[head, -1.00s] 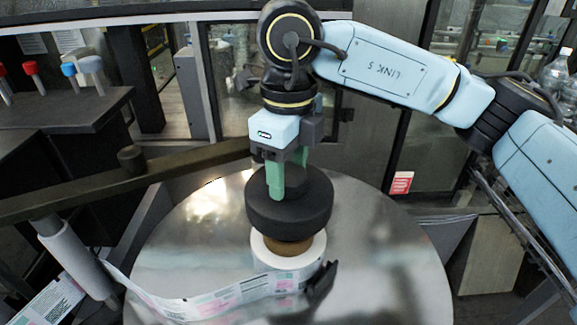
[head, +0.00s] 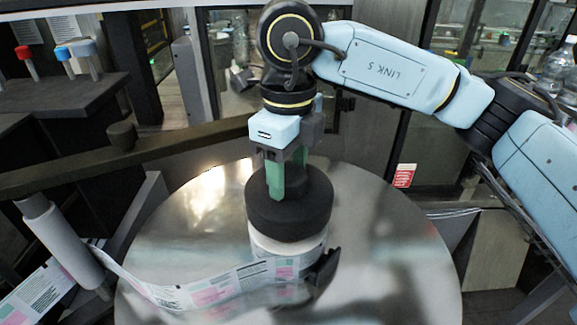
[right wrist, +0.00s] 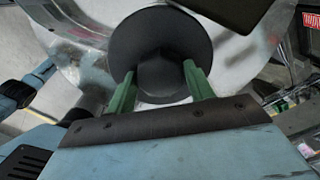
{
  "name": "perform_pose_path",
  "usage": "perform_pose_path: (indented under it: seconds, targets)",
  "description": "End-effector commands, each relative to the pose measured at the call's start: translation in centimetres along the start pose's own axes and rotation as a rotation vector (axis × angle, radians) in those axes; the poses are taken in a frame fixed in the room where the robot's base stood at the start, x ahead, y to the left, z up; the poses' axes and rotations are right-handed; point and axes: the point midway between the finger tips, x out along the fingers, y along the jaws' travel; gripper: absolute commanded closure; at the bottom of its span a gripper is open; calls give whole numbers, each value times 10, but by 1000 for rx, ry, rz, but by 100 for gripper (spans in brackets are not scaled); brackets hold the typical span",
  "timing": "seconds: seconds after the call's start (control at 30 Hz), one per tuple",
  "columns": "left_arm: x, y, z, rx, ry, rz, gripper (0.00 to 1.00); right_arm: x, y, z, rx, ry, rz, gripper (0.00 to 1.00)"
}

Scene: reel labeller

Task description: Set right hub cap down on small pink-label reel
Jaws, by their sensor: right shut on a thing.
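The right hub cap (head: 289,214) is a black stepped disc with a narrower top knob. My right gripper (head: 287,190) has its green fingers shut on the knob, and the cap also shows between the fingers in the right wrist view (right wrist: 160,50). The small pink-label reel (head: 290,262) is a white roll with a strip of pink and green labels running off to the left. The cap is right over the reel and hides its top; they look touching, though I cannot be sure. My left gripper is not in view.
The round metal table (head: 400,260) carries the reel and is mostly bare on the right. A dark bar (head: 80,172) crosses on the left above a grey roller (head: 65,245). A black bracket (head: 323,268) stands beside the reel.

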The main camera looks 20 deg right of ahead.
Motion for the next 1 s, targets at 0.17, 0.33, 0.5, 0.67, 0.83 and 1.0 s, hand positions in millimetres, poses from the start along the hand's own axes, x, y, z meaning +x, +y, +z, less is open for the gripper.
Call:
perform_pose_path:
  seconds: [0.17, 0.33, 0.5, 0.67, 0.83, 1.0]
  targets:
    - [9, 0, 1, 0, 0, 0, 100, 9, 0, 0, 0, -1, 0, 79]
    - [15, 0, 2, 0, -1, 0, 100, 15, 0, 0, 0, -1, 0, 79]
    - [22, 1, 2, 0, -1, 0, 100, 22, 0, 0, 0, -1, 0, 79]
    - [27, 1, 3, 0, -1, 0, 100, 28, 0, 0, 0, -1, 0, 79]
    - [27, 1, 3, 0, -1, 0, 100, 28, 0, 0, 0, -1, 0, 79]
    - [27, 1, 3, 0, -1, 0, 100, 28, 0, 0, 0, -1, 0, 43]
